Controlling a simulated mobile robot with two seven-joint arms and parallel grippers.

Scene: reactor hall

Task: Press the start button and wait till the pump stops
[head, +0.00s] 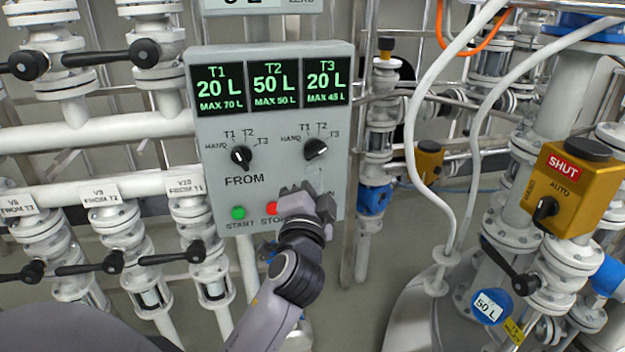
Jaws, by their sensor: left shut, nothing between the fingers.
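The grey control panel (222,187) stands upright left of centre. Its green START button (238,213) is uncovered at the lower left. The red STOP button (273,208) is beside it, partly behind my left gripper (296,196). That gripper is shut and empty in front of the panel's lower right, right of the START button; I cannot tell if it touches the panel. It hides part of the lettering there. The display (273,88) reads T1 20 L, T2 50 L, T3 20 L. The FROM knob (241,156) and a second knob (316,149) sit below it. My right gripper is not in view.
White pipes and valves with black handles (112,262) stand left of the panel. At right are a yellow box (567,190) with a red SHUT sign, hanging white hoses (424,105) and a pale vessel (408,312). Grey floor shows between panel and vessel.

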